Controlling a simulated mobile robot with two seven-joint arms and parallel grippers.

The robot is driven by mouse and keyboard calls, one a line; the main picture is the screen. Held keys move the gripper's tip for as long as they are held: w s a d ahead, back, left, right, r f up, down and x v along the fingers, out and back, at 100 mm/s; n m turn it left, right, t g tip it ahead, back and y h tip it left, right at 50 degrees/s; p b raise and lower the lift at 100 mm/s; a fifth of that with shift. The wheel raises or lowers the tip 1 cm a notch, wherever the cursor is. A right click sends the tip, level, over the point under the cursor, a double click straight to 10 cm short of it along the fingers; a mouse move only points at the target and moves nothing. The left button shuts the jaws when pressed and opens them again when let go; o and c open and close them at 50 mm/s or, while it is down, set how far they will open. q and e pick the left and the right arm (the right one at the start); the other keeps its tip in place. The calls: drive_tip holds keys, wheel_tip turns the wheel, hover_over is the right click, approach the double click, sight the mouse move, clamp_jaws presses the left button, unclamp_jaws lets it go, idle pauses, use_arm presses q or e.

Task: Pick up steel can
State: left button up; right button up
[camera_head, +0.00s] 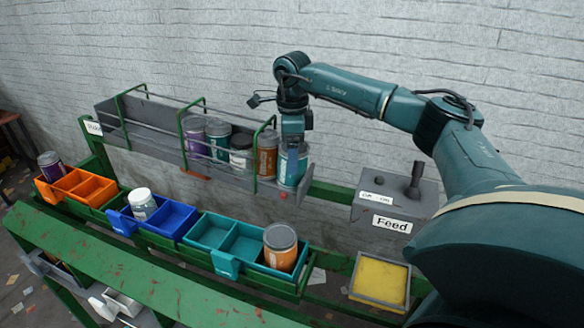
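Several labelled cans stand in a row in the raised grey chute: a purple can (196,137), a teal can (218,138), a white can with a dark lid (241,152), an orange can (266,155) and a blue-teal can (285,168) at the right end. Which one is the steel can is not clear. My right gripper (292,160) points down at the blue-teal can and overlaps it. Its fingertips are hard to make out, so I cannot tell whether they grip it. My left gripper is not in view.
Below the chute stand an orange bin (78,186), a blue bin (172,219) and a teal bin (212,233). A purple can (50,165), a white jar (142,203) and an orange can (280,247) are at these bins. A Feed box (395,200) and a yellow pad (380,279) are right.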

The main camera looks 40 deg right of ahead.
drive_tip(key=c, duration=1.1)
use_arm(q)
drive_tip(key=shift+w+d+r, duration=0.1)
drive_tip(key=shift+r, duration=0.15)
use_arm(e)
drive_tip(key=shift+r, duration=0.1)
